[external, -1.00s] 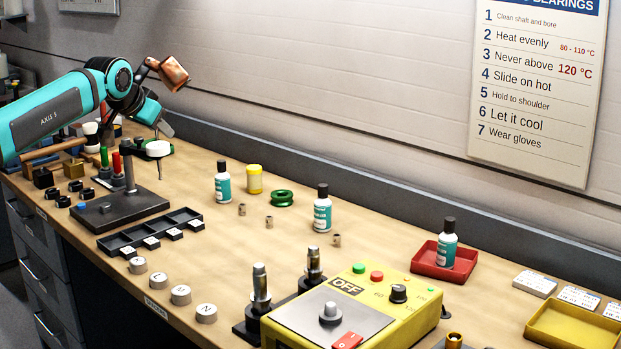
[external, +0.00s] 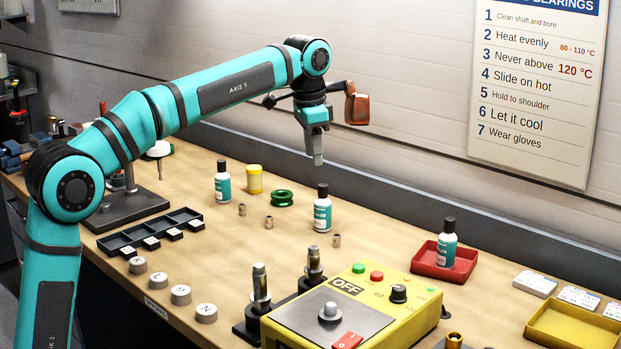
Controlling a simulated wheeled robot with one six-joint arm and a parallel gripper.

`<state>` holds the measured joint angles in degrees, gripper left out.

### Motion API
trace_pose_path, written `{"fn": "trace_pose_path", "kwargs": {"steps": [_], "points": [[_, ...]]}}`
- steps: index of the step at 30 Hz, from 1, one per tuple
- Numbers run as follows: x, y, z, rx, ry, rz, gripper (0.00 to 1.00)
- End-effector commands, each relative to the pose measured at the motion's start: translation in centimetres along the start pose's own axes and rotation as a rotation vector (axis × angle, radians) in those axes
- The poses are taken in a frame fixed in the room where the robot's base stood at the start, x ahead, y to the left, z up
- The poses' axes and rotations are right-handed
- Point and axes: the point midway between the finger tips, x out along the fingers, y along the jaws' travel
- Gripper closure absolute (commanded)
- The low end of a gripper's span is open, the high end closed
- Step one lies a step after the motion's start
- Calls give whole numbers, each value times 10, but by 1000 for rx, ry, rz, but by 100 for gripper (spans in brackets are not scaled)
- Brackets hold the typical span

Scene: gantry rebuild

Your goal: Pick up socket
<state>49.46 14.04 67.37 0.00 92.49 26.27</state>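Three small metal cylinders, which look like sockets, stand on the bench: one at the left (external: 242,209), one beside it (external: 268,221), and one farther right (external: 337,240). I cannot tell which one the task means. My gripper (external: 318,160) points down in the air above the middle of the bench, behind and above the rightmost cylinder in the picture. Its fingers are seen edge-on, so their opening is hidden. No held object is visible at the fingertips.
A bottle (external: 322,214) stands close below my gripper in the picture. Another bottle (external: 222,184), a yellow jar (external: 254,180) and a green ring (external: 282,198) are to its left. A yellow heater box (external: 375,290) is in front. A red tray (external: 427,265) holds a bottle at right.

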Motion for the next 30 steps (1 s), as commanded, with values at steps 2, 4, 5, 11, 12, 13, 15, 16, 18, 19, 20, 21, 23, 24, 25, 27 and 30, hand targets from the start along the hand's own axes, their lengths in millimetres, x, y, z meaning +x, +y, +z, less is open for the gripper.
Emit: {"fn": "trace_pose_path", "kwargs": {"steps": [2, 4, 5, 11, 12, 13, 15, 16, 18, 19, 20, 21, 23, 24, 25, 27, 30], "points": [[8, 15, -19, 42, -37, 21, 60], [13, 23, -29, 68, -61, 35, 60], [14, 27, -33, 76, -69, 39, 60], [23, 36, -41, 100, -95, 53, 60], [27, 36, -41, 101, -96, 53, 60], [31, 36, -40, 101, -96, 53, 60], [42, 37, -39, 100, -96, 53, 60], [48, 37, -38, 100, -97, 54, 60], [60, 38, -37, 100, -97, 54, 60], [66, 38, -36, 100, -97, 54, 60], [71, 38, -36, 100, -96, 53, 60], [78, 38, -35, 100, -97, 54, 60], [88, 39, -34, 100, -95, 53, 60], [95, 39, -33, 100, -96, 53, 60], [100, 39, -33, 100, -95, 53, 60], [112, 40, -32, 100, -95, 53, 60], [126, 41, -31, 100, -95, 53, 60]]}}
